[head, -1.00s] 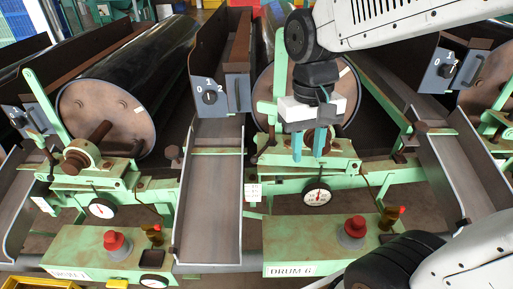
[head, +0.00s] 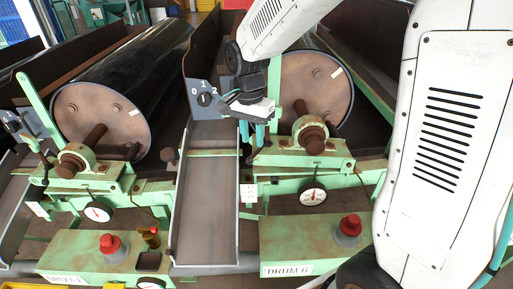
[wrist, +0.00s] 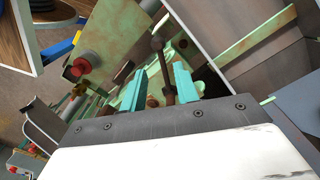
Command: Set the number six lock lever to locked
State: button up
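The drum 6 station carries a green control box (head: 315,238) labelled DRUM 6. Above it, a green bearing stand (head: 300,158) sits before the drum's round end (head: 328,88). My gripper (head: 252,138) points down at the left end of this stand, its teal fingers apart. In the wrist view, a dark reddish-brown lever (wrist: 166,78) stands between the two open fingers of my gripper (wrist: 159,88). I cannot tell whether either finger touches it. In the head view the lever is mostly hidden by my fingers, so its setting is unclear.
A grey dial switch (head: 204,99) marked 0, 1, 2 is just left of my gripper. A sloped metal chute (head: 206,195) lies below it. A red button (head: 350,225) tops the drum 6 box. A similar drum station (head: 90,180) stands left.

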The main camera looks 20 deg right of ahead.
aim_at(254, 155)
jog(key=shift+s+d+f, duration=0.1)
jog(key=shift+f, duration=2.25)
